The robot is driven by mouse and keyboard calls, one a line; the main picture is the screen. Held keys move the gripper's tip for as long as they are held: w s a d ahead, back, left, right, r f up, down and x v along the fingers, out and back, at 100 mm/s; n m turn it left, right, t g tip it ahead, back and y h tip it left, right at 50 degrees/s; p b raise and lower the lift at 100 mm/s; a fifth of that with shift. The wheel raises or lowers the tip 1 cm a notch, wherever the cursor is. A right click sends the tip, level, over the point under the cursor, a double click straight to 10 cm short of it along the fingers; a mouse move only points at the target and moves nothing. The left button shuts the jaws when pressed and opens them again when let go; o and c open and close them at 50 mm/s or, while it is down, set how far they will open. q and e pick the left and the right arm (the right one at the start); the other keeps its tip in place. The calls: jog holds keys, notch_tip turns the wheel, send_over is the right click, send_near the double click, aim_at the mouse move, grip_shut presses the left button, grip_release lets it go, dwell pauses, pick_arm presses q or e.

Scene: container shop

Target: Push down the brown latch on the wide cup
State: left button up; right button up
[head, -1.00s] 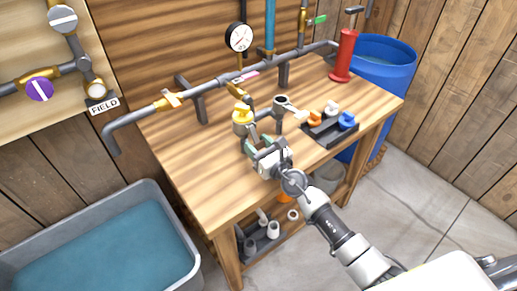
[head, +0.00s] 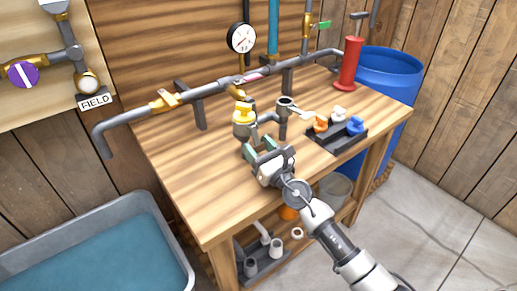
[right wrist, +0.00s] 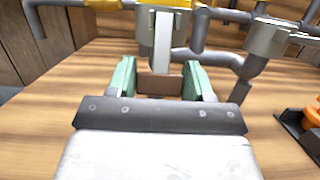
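A grey cup with a yellow top (head: 244,127) stands on the workbench under the pipe. A second grey cup (head: 284,103) with a pale lever stands to its right; I cannot tell by sight which is called wide. In the right wrist view the yellow-topped cup (right wrist: 145,32) has a pale upright bar (right wrist: 163,42) on its front. A brown block (right wrist: 160,84), possibly the latch, shows below it between my fingers. My right gripper (head: 261,143) has its green fingers apart, just in front of the yellow-topped cup; it also shows in the right wrist view (right wrist: 158,75). My left gripper is out of view.
A grey pipe (head: 210,88) with a gauge (head: 241,38) runs along the bench (head: 190,190). A black tray (head: 338,138) with orange, white and blue pieces is at the right. A red cylinder (head: 347,64) stands behind. A water tub (head: 150,205) is at left.

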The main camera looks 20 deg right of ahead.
aim_at(260, 151)
jog(key=o, duration=0.3)
jog(key=shift+o, duration=0.2)
jog(key=shift+f, duration=0.1)
jog(key=v, duration=0.5)
jog(key=shift+s+f+b, duration=0.2)
jog(key=shift+s+b, duration=0.05)
jog(key=shift+b, duration=0.05)
jog(key=b+v, duration=0.1)
jog(key=v, duration=0.3)
jog(key=shift+d, duration=0.1)
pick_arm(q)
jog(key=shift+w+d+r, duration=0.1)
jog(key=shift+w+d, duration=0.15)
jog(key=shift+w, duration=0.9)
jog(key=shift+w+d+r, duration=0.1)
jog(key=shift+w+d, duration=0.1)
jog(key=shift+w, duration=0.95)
pick_arm(e)
jog(key=shift+s+d, duration=0.2)
jog(key=shift+s, duration=0.35)
